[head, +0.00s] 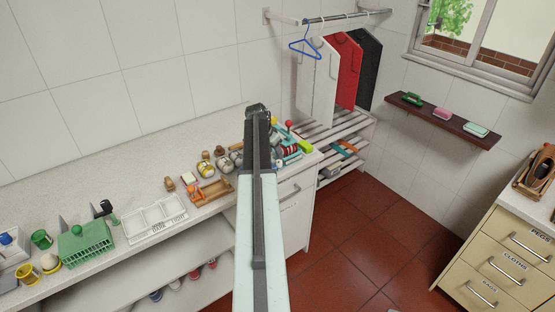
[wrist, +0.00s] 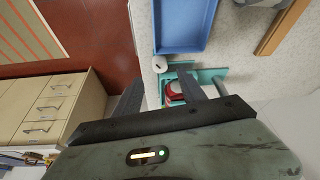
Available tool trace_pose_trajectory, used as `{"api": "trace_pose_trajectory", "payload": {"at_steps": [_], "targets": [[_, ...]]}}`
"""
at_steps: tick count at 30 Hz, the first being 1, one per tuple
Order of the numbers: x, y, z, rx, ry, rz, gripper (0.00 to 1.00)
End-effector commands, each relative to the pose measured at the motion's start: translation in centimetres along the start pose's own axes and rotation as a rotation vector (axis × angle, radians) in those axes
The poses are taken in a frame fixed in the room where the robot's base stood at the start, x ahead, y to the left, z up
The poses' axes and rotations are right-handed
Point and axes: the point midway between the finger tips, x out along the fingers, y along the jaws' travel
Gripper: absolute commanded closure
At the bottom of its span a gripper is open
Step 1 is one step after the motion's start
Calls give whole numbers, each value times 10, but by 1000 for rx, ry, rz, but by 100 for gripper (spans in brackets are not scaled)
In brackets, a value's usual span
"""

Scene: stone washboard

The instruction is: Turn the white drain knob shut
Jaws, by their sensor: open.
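A small round white knob (wrist: 160,64) with a short dark mark on its face shows in the wrist view. I take it for the drain knob. It sits at the edge of a pale speckled counter, just below a blue tray. My gripper (wrist: 161,73) is open, with one dark finger on each side of the knob's line. I cannot tell how far the fingertips are from the knob, and nothing is seen between them in grip. In the head view my gripper (head: 257,108) is at the far end of my raised arm, and the knob cannot be made out there.
The blue tray (wrist: 184,22) and a teal frame with a red item (wrist: 173,91) are close to my fingers. In the head view, the long counter (head: 110,151) holds a green rack (head: 86,246) and several small items. The red tiled floor (head: 350,225) is clear.

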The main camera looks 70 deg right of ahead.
Motion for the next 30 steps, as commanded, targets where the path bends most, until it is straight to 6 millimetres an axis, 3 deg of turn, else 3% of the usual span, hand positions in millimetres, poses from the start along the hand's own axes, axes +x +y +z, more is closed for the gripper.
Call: {"api": "trace_pose_trajectory", "payload": {"at_steps": [9,12,21,26,30], "targets": [[60,-1,3,0,2,0,52],[71,-1,2,-1,2,0,52],[71,-1,0,-1,2,-1,52],[71,-1,1,-1,3,-1,96],[71,-2,1,2,2,1,100]]}}
